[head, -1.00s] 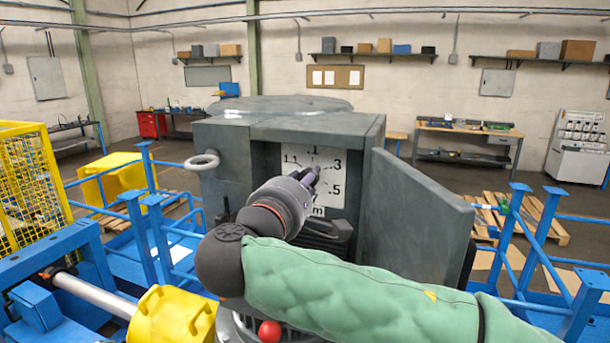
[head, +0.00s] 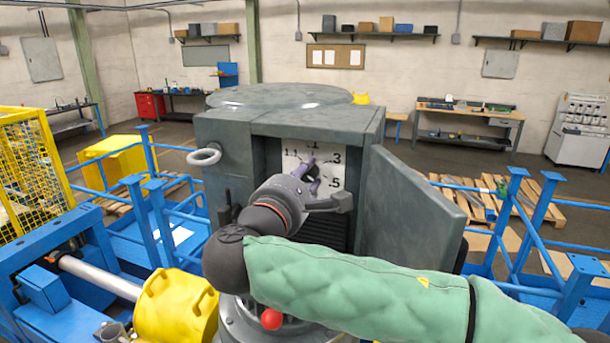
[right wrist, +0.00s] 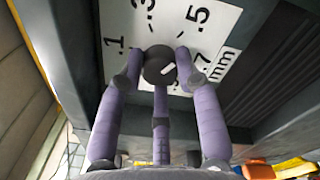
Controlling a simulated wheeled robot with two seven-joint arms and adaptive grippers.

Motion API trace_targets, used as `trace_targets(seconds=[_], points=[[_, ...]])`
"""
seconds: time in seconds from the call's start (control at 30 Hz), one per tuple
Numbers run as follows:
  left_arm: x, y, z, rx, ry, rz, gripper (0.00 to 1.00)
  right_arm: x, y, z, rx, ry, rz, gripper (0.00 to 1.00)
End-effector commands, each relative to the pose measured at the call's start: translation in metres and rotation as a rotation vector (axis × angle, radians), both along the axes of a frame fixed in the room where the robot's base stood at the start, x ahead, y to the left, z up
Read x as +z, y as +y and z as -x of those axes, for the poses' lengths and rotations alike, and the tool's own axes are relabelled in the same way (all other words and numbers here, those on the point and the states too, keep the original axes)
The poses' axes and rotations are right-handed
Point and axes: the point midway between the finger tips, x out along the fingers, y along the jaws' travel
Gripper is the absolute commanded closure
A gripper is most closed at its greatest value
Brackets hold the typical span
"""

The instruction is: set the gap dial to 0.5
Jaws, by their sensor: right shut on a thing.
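The gap dial (head: 327,158) is a white numbered face inside the open grey cabinet. In the right wrist view its plate (right wrist: 228,18) shows .1, .3, .5, .7 and "mm". The dark round knob (right wrist: 155,66) at its middle has a short slanted white mark on it. I cannot tell exactly which number the mark points to. My right gripper (head: 312,177) reaches in from the front, its purple fingers (right wrist: 160,80) closed around the knob. The gripper and arm hide the lower left of the dial in the head view. My left gripper is not in view.
The cabinet's grey door (head: 415,208) stands open right of my gripper. A dark grille (right wrist: 290,70) lies beside the dial plate. Blue rails (head: 510,215) stand on both sides. A yellow cylinder (head: 175,308) and a red ball knob (head: 271,319) are low in front.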

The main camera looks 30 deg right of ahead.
Motion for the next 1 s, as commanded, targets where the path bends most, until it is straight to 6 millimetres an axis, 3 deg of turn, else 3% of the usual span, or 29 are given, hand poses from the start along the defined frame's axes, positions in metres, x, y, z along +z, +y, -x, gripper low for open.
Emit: trace_targets(seconds=[0.27, 0.3, 0.37, 0.77, 1.0], points=[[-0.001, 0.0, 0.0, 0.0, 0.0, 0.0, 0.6, -0.007, 0.003, -0.002, 0.004, 0.014, 0.0, 0.99], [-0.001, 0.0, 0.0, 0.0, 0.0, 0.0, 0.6, -0.007, 0.003, -0.002, 0.004, 0.014, 0.0, 0.58], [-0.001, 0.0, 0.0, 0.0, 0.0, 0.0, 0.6, -0.007, 0.003, -0.002, 0.004, 0.014, 0.0, 0.42], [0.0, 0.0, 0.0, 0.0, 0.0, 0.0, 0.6, -0.003, 0.005, 0.001, 0.004, 0.006, -0.001, 0.42], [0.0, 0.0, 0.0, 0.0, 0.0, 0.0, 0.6, -0.003, 0.031, 0.022, 0.008, 0.005, 0.0, 0.42]])
